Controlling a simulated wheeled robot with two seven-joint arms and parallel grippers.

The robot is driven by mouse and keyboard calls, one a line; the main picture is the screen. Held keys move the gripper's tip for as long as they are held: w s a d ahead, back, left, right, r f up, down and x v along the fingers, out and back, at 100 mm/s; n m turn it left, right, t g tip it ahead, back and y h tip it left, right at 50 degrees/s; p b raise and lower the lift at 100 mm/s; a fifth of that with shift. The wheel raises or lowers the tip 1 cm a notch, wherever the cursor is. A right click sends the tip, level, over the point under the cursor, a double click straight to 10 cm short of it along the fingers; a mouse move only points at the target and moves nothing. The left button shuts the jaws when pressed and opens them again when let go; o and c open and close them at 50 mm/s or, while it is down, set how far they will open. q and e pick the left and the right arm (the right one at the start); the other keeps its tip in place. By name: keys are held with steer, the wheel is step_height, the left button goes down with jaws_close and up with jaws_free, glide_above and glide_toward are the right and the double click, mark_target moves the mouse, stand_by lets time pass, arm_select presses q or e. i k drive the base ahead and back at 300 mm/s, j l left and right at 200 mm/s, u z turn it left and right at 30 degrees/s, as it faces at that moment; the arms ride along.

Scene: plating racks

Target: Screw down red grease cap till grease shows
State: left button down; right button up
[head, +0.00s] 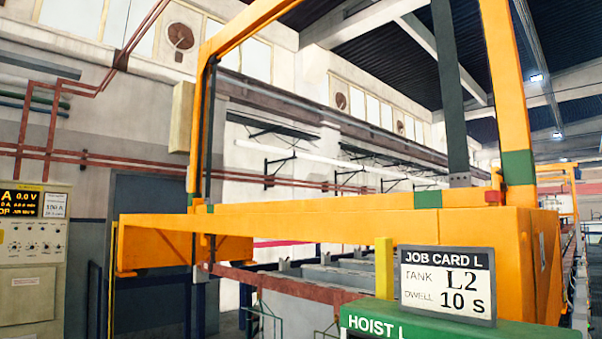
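A small red piece (495,197) sits at the foot of the orange right upright, above the orange beam. It may be the red grease cap, but it is too small to tell. No grease can be made out on it. Neither of my grippers is in the head view.
An orange hoist frame (330,230) spans the view close in front. A green box (420,328) marked HOIST L carries a job card sign (447,285) reading tank L2, dwell 10 s. A control panel (32,250) stands at the left. Tanks (350,272) lie behind the frame.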

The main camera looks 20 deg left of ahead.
mark_target(490, 196)
steer(key=u, duration=0.45)
steer(key=i+l+u, duration=0.2)
steer(key=l+u, duration=0.2)
steer(key=l, duration=0.15)
steer(key=i+l+u, duration=0.15)
steer(key=l, duration=0.15)
steer(key=i+l, duration=0.15)
steer(key=l, duration=0.45)
steer(key=i+l+u, duration=0.15)
steer(key=l, duration=0.4)
steer(key=i+l, duration=0.1)
steer(key=l, duration=0.5)
steer(key=i+l+u, duration=0.1)
steer(key=l, duration=0.5)
steer(key=l+u, duration=0.1)
steer(key=l, duration=0.5)
steer(key=i, duration=0.05)
